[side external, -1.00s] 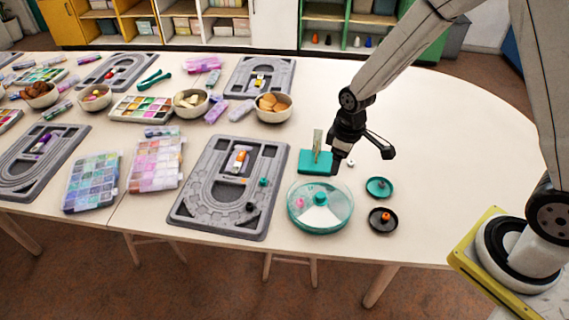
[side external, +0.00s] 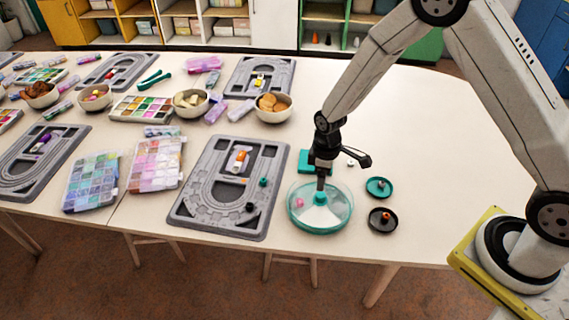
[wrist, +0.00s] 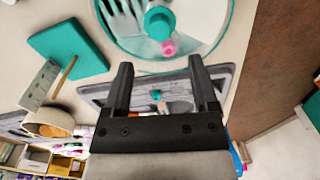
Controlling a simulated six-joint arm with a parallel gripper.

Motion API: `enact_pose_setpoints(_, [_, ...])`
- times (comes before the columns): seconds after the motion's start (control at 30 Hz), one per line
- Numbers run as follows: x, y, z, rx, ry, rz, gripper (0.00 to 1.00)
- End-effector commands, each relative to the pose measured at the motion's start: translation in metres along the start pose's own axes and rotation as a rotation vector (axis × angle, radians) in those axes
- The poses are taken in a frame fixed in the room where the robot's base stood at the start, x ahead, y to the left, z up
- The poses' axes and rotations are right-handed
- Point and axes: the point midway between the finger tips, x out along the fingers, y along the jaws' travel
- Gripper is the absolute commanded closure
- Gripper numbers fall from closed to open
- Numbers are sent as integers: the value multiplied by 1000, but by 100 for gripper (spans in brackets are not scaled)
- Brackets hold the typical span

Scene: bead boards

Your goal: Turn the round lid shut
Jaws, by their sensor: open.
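The round container (side external: 338,222) is teal with a clear round lid (side external: 340,200), near the table's front edge. A white wedge and a teal knob (wrist: 159,23) show on the lid in the wrist view, with a pink bead (wrist: 169,47) beside the knob. My gripper (side external: 320,187) points down over the lid's middle in the side view. The wrist view shows its two fingers (wrist: 160,66) spread apart with nothing between them. The side view does not show clearly how high the fingertips are above the knob.
A teal block (side external: 304,160) with an upright stick stands behind the container. A teal dish (side external: 386,194) and a black dish (side external: 382,228) lie to its right, and a grey bead board (side external: 205,205) to its left. The table's right side is clear.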

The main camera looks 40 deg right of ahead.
Motion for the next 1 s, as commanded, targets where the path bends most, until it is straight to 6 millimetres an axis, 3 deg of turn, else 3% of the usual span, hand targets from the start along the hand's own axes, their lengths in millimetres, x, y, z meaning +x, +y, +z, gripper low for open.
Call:
enact_pose_setpoints(0.6, [59, 0, 0, 0, -1, 0, 24])
enact_pose_setpoints(1.0, [70, 0, 0, 0, 1, 1, 24])
